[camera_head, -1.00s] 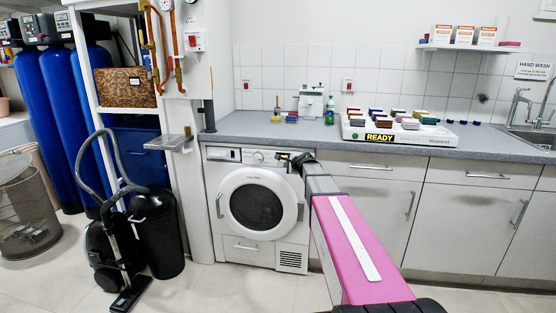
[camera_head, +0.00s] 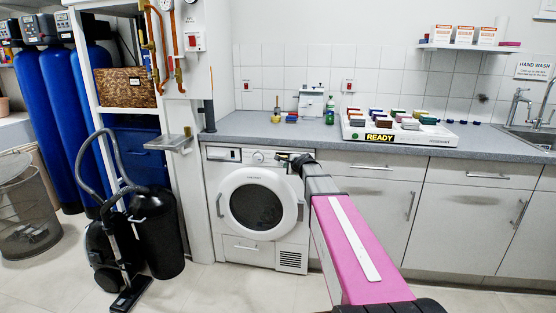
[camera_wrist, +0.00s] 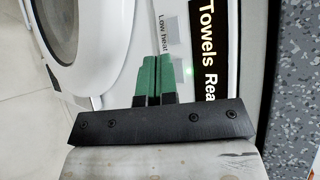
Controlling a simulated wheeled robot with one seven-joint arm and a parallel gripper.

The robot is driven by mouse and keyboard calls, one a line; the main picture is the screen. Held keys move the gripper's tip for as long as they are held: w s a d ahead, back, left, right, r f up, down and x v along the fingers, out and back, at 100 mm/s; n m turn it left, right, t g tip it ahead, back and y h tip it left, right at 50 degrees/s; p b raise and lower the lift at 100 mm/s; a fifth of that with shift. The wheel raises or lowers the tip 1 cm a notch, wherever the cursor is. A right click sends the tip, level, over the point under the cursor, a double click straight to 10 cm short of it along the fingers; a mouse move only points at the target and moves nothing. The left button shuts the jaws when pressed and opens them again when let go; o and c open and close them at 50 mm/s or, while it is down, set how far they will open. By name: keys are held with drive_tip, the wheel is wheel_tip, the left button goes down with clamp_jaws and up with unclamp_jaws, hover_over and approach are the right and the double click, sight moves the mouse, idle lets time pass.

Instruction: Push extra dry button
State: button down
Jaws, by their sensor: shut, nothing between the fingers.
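A white front-loading dryer (camera_head: 228,208) stands under the counter in the head view, with a round door and a control panel along its top. My gripper (camera_head: 281,157) is at the right part of that panel. In the wrist view my gripper (camera_wrist: 157,62) is shut, its green fingers together and empty, with their tips over the white panel (camera_wrist: 172,15). A "Low heat" label shows beside the fingertips, and a black display (camera_wrist: 212,50) reads "Towels Rea…". A small green light glows just right of the fingers. The extra dry button cannot be made out; the fingers may cover it.
The grey speckled counter (camera_head: 260,126) edge runs just above the panel, close to the gripper in the wrist view. The round door (camera_wrist: 90,35) bulges out on its left. Cabinets (camera_head: 378,185) stand right of the dryer.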

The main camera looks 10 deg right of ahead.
drive_tip(key=s+a, duration=0.2)
drive_tip(key=s, duration=0.3)
drive_tip(key=shift+s, duration=0.35)
idle(0.3)
